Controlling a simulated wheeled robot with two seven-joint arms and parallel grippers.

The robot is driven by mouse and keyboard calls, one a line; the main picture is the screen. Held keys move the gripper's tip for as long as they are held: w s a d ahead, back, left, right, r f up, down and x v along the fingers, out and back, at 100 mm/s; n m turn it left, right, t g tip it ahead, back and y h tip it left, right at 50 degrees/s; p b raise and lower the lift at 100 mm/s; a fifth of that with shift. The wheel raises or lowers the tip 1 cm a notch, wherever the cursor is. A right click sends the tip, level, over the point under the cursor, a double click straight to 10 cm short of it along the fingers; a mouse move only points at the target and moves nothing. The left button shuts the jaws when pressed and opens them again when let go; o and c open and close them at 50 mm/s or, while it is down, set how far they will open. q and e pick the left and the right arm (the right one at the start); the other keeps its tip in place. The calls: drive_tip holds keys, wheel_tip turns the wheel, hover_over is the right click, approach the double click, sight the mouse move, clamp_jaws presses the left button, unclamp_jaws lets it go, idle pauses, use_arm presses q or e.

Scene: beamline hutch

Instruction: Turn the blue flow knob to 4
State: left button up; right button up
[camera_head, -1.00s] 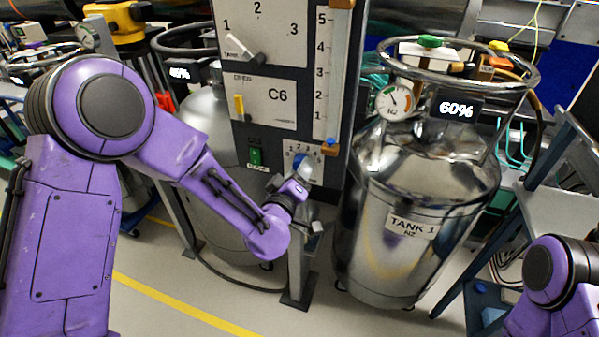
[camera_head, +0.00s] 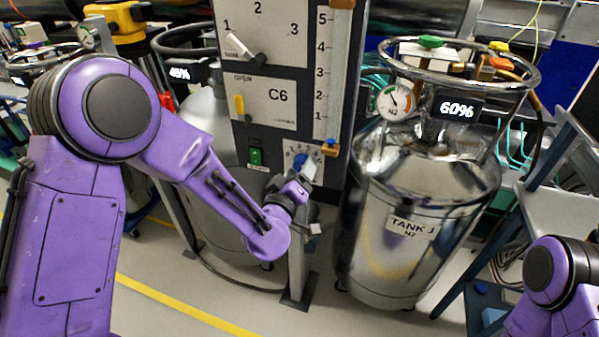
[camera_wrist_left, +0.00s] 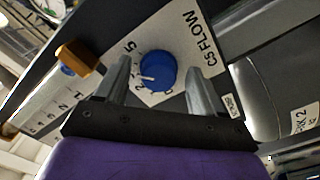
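The blue flow knob (camera_wrist_left: 158,70) is on a white panel marked C5 FLOW in the left wrist view. Its white pointer line points toward the picture's left, among the low-side digits; the exact number is hard to read. In the head view the knob (camera_head: 301,161) is low on the grey cabinet, partly hidden by my left gripper (camera_head: 306,176). In the left wrist view my left gripper (camera_wrist_left: 159,67) is open, with one finger on each side of the knob and visible gaps between. Only part of my right arm shows at lower right; its gripper is out of view.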

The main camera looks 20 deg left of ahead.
use_arm(q)
drive_tip(key=s+p, duration=0.1)
drive_tip(key=s, duration=0.9)
drive_tip(key=shift+s+a+p, duration=0.2)
drive_tip(key=shift+s+p, duration=0.1)
drive_tip(key=shift+p, duration=0.1)
